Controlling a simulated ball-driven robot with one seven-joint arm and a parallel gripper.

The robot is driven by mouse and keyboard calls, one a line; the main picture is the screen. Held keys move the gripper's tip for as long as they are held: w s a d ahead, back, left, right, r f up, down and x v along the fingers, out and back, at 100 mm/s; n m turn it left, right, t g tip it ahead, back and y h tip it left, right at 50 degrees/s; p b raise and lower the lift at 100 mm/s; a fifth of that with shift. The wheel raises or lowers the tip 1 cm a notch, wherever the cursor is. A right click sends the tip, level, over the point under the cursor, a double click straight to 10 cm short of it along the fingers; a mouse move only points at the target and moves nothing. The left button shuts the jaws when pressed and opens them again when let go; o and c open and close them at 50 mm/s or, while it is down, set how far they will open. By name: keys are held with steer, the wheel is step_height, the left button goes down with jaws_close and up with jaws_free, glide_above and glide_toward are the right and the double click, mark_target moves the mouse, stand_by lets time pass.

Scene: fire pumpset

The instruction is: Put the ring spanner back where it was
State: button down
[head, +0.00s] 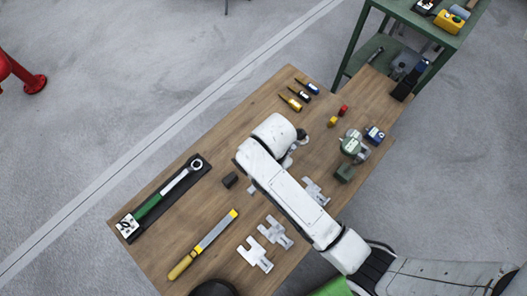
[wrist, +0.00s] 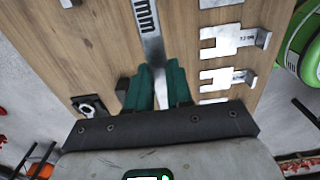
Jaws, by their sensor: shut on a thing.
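My gripper (wrist: 160,75) has its two green fingers shut on a flat metal shank marked "mm", which I take to be the ring spanner (wrist: 149,35). The spanner runs away from the fingers to the top edge of the wrist view, over the wooden table. Its far end is out of that view. In the head view my white arm reaches over the middle of the table (head: 205,225) and hides the gripper and most or all of the spanner. I cannot tell how high it is held.
A black tray (head: 202,178) with a green-handled tool lies at the table's left. A yellow-handled file (head: 205,245), several forked metal plates (head: 255,254) and a small dark block (head: 230,180) lie nearby. Screwdrivers (head: 299,93) lie at the back. A green bench (head: 352,40) stands behind.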

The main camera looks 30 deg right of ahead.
steer(key=f, duration=0.5)
steer(key=shift+w+a+f, duration=0.1)
steer(key=shift+w+f, duration=0.15)
steer(key=shift+w, duration=0.1)
steer(key=shift+f, duration=2.2)
steer(key=shift+s+f, duration=0.1)
steer(key=c, duration=1)
jaws_free()
step_height(320, 180, up, 12)
steer(key=shift+r, duration=0.1)
